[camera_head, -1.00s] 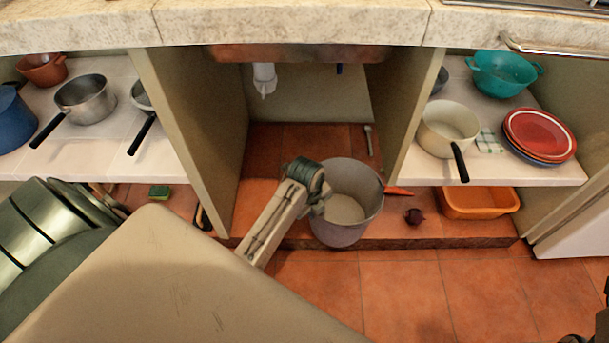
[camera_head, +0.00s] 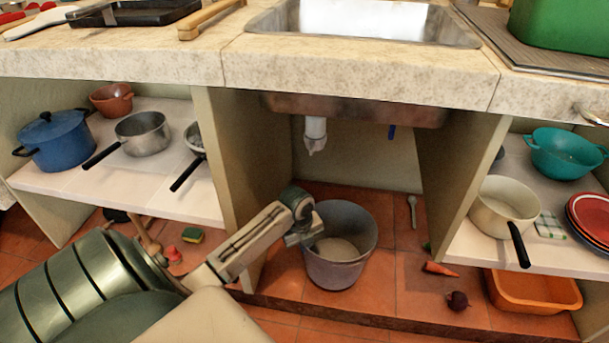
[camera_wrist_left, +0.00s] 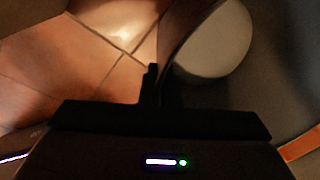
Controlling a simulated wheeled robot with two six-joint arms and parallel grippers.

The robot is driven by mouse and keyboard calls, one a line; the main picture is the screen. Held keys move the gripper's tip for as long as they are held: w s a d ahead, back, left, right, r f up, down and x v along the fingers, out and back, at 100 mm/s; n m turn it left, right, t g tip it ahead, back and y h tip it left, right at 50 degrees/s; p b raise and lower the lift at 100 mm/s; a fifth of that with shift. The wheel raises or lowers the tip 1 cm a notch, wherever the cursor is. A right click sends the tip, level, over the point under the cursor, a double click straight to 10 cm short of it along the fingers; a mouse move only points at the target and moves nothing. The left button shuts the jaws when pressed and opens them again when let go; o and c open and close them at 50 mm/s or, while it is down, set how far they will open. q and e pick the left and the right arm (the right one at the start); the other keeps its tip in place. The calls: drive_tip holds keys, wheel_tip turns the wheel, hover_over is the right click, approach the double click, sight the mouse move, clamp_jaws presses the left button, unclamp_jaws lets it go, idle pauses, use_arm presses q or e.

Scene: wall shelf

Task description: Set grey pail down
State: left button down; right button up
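The grey pail (camera_head: 345,268) is upright in the middle bay under the sink, over the red tiled floor of the bay. I cannot tell for sure whether its base touches the tiles. My left gripper (camera_head: 308,236) is at the pail's left rim and appears shut on it. In the left wrist view, the pail's pale inside bottom (camera_wrist_left: 213,40) shows beside a dark finger (camera_wrist_left: 150,85), with the pail wall right next to it. The other finger is hard to make out in the dark. My right gripper is not in view.
A white drain pipe (camera_head: 315,135) hangs above the pail. A spoon (camera_head: 412,210), a carrot (camera_head: 440,268) and a dark red beet (camera_head: 457,301) lie to the right, near an orange basin (camera_head: 535,293). Divider walls (camera_head: 235,160) flank the bay. A sponge (camera_head: 192,236) lies left.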

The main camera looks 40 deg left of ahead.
use_arm(q)
wheel_tip(320, 180, down, 4)
drive_tip(key=shift+r+b, duration=0.25)
drive_tip(key=shift+b, duration=0.75)
drive_tip(key=c, duration=1.7)
unclamp_jaws()
drive_tip(key=shift+f, duration=0.1)
